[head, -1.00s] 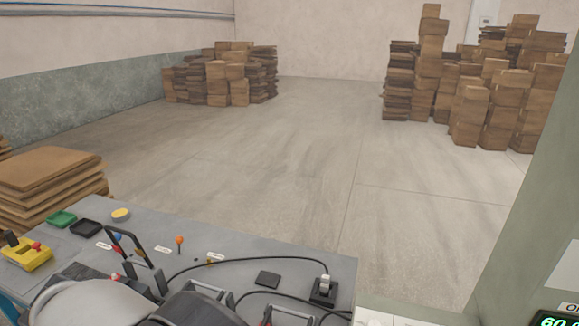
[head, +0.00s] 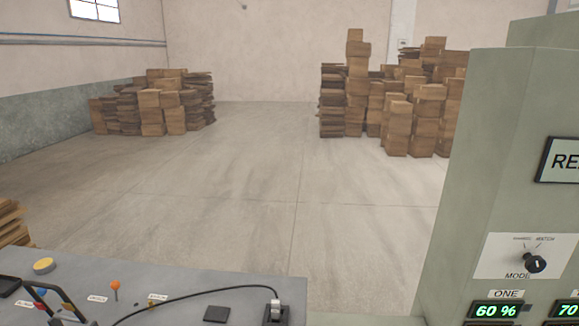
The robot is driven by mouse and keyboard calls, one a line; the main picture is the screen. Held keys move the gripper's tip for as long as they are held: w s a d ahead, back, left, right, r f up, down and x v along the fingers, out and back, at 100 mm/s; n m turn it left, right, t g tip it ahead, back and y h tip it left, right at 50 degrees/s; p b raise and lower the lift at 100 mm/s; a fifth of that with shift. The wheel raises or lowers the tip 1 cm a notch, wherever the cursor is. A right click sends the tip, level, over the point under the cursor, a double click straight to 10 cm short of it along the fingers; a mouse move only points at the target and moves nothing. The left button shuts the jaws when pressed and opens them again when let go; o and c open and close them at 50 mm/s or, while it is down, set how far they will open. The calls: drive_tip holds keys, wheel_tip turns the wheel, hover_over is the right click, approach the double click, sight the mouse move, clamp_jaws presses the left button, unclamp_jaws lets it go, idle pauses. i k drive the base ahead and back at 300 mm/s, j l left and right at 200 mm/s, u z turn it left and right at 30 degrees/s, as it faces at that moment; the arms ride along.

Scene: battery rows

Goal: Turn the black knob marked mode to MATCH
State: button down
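The black mode knob (head: 535,264) sits on a white plate (head: 495,262) on the grey-green cabinet at the right of the head view. "MODE" is printed below left of it. Two small labels stand above it; the right one seems to read MATCH, the left one is too small to read. Which mark the knob points at is too small to tell for certain. My gripper is not in view.
The cabinet (head: 460,180) fills the right side, with a display (head: 496,311) under "ONE" reading 60 % and another cut off beside it. A grey bench (head: 190,290) with levers and a black cable is at the bottom left. Stacked boxes stand far off on open floor.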

sight(536, 263)
drive_tip(key=z, duration=1.6)
